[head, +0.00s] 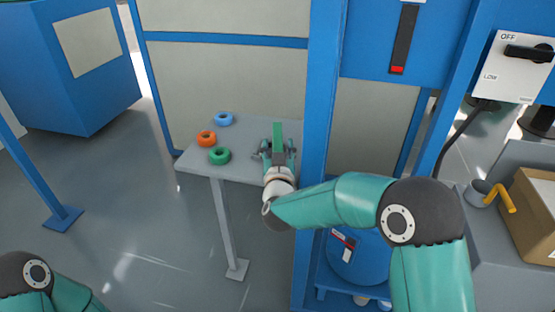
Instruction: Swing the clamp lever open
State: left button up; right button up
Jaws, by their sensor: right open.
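A bright green upright bar (278,135), which looks like the clamp lever, stands at the right end of the small grey table (247,172), close to the blue post. My right gripper (278,152) is open at this bar, with its arm reaching in from the lower right. The fingers and wrist overlap the bar's lower part, so its base and any clamp body are hidden. I cannot tell whether the fingers touch it. Only a piece of my left arm shows at the bottom left; its gripper is out of view.
A blue ring (224,118), an orange ring (207,138) and a green ring (220,156) lie on the table's left part. A blue post (322,100) rises just right of the gripper. A switch box (515,65) and cardboard box (535,215) are at right.

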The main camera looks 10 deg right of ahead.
jog(key=s+a, duration=0.2)
jog(key=s, duration=0.9)
jog(key=shift+s, duration=0.15)
